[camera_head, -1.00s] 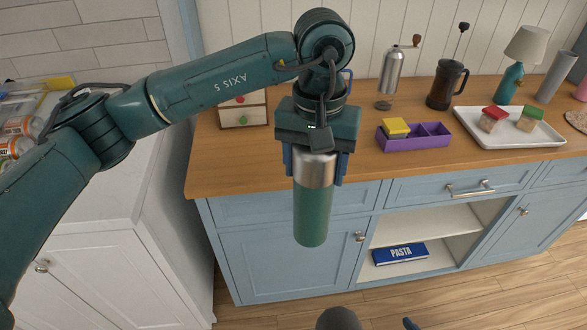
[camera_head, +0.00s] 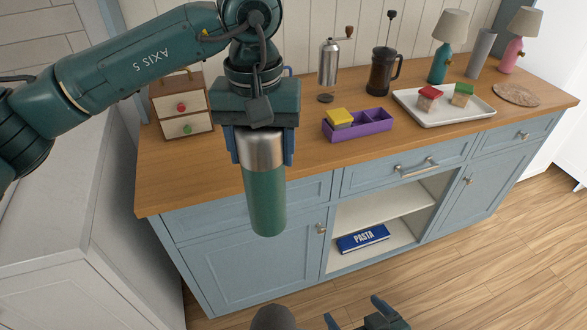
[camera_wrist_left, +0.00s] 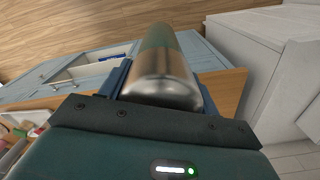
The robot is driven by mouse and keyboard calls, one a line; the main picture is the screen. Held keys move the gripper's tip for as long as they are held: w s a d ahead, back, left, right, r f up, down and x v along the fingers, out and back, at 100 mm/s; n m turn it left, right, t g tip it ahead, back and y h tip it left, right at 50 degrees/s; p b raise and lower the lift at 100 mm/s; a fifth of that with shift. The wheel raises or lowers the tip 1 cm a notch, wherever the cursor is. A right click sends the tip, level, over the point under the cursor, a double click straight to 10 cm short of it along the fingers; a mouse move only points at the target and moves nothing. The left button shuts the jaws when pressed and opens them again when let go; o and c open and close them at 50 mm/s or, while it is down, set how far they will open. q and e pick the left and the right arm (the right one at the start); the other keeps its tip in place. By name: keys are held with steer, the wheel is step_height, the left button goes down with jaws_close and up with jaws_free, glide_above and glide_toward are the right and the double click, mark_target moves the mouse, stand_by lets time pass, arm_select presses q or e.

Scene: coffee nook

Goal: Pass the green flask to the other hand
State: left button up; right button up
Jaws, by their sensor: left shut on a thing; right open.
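The green flask (camera_head: 265,200) has a silver metal end and a green body. My left gripper (camera_head: 261,150) is shut on its silver end. The flask hangs with its green end down, in front of the counter edge and clear of it. In the left wrist view the flask's silver end (camera_wrist_left: 162,80) sits between the fingers, with the green part beyond. My right gripper (camera_head: 358,316) is at the bottom edge of the head view, open and empty, below and to the right of the flask and well apart from it.
The wooden counter (camera_head: 300,150) holds a small drawer box (camera_head: 184,108), a purple divided tray (camera_head: 360,126) with a yellow block, a white tray (camera_head: 440,114) with blocks, a grinder, a coffee press and lamps. A blue pasta box (camera_head: 363,239) lies on the open shelf. Floor at right is clear.

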arm_select(q)
steer(key=a+r, duration=0.5)
steer(key=r, duration=0.1)
steer(key=s+d+f+m, duration=0.1)
steer(key=s+f+m, duration=0.4)
steer(key=f, duration=0.4)
arm_select(e)
steer(key=shift+s, duration=0.1)
arm_select(q)
steer(key=w+d+f+m, duration=0.4)
steer(key=w+m, duration=0.1)
steer(key=shift+f, duration=0.35)
steer(key=shift+d, duration=0.1)
arm_select(e)
steer(key=n+t+y, duration=0.2)
steer(key=n+y, duration=0.4)
steer(key=y, duration=0.3)
glide_toward(263, 190)
step_height(263, 190, down, 3)
steer(key=w, duration=0.2)
steer(key=x, duration=1.1)
steer(key=shift+w+d+f, duration=0.1)
steer(key=shift+d, duration=0.1)
steer(key=shift+c, duration=0.4)
